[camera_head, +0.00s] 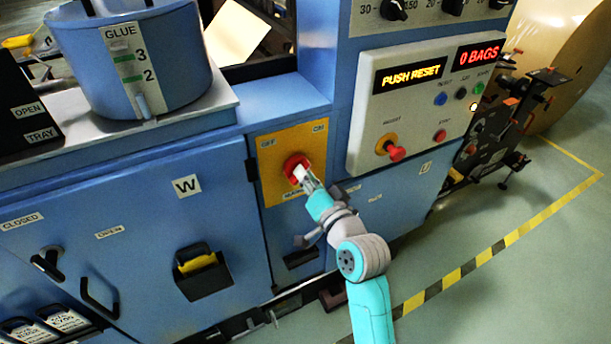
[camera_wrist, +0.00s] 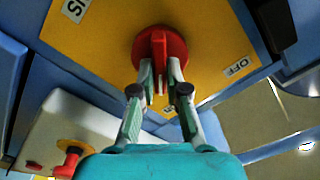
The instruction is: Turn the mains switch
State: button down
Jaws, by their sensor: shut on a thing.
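The mains switch (camera_head: 296,166) is a red rotary knob on a yellow plate (camera_head: 280,143) with OFF at its upper left and ON at its upper right. My gripper (camera_head: 305,177) is at the knob. In the wrist view the red mains switch (camera_wrist: 165,42) has a raised handle bar, and my gripper (camera_wrist: 160,80) has a finger on each side of it, shut on it. The OFF label (camera_wrist: 237,67) shows at the right in that view. The fingers hide part of the plate's lower lettering.
A control panel (camera_head: 364,130) to the right reads PUSH RESET and 0 BAGS, with several buttons and a red knob (camera_head: 396,153). A blue glue pot (camera_head: 175,50) stands at upper left. Open floor with a striped line (camera_head: 470,266) lies at right.

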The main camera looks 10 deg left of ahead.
jog(key=shift+m, duration=0.4)
jog(key=c, duration=1.2)
grip_release()
jog(key=v, duration=1.2)
